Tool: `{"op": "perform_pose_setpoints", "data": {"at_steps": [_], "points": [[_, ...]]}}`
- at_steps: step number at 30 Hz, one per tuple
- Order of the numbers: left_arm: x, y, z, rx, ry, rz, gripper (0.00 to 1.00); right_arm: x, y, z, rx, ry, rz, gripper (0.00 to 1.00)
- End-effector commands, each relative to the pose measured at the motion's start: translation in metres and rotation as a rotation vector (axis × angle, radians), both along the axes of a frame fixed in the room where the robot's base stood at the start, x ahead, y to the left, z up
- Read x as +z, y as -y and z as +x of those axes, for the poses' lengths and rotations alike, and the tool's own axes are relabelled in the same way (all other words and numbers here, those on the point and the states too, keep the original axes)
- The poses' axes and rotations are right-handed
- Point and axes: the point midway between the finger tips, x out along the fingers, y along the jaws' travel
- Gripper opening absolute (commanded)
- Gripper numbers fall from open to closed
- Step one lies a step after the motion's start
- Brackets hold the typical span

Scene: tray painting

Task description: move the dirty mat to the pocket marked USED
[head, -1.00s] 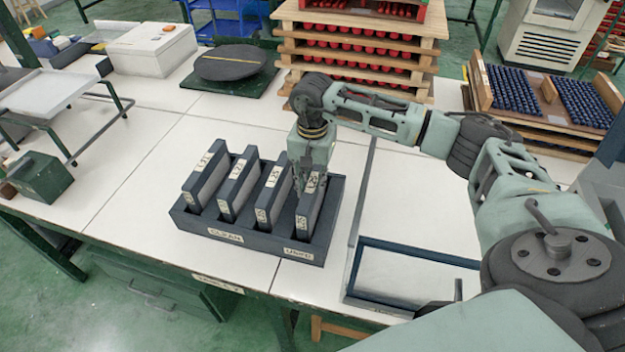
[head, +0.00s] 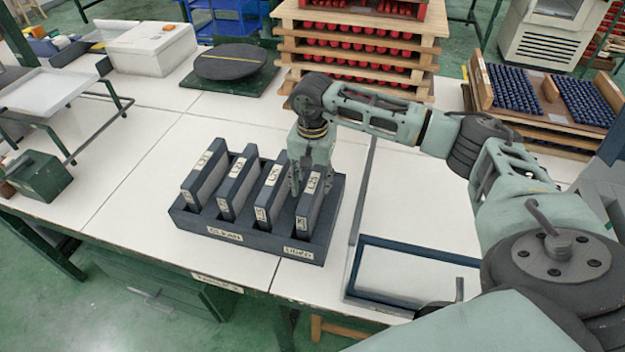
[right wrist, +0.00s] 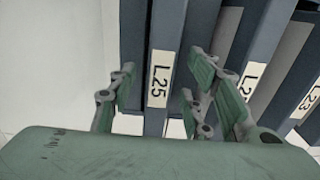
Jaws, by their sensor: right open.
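A dark rack (head: 262,243) with upright slots stands on the table in the head view. A CLEAN label (head: 225,234) is on its front, and a USED label (head: 298,253) is at its right end. The mat labelled L25 (head: 310,215) stands upright in the rightmost pocket, above the USED label. It also shows in the right wrist view (right wrist: 158,105). My right gripper (head: 297,188) is open at the top of this mat; in the right wrist view its fingers (right wrist: 163,75) lie on either side of L25, apart. My left gripper is not in view.
Several other labelled mats stand in the rack's left slots, the nearest (head: 270,200) close beside my right gripper. A dark-framed tray (head: 420,252) lies to the right. A turntable (head: 230,63) and wooden racks (head: 357,50) stand behind.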

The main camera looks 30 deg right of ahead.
Motion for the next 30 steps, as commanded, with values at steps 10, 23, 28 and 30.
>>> {"op": "perform_pose_setpoints", "data": {"at_steps": [10, 23, 28, 30], "points": [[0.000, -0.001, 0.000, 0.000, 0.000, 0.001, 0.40, 0.022, 0.000, 0.001, 0.000, 0.003, 0.000, 0.45], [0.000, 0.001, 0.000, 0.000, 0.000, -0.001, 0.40, 0.105, 0.000, 0.001, 0.001, 0.002, 0.001, 0.45], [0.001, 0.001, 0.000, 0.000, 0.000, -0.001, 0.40, 0.119, 0.000, 0.001, 0.000, 0.001, 0.001, 0.45], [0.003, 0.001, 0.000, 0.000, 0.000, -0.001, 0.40, 0.124, 0.000, 0.000, 0.000, 0.000, 0.000, 0.45]]}}
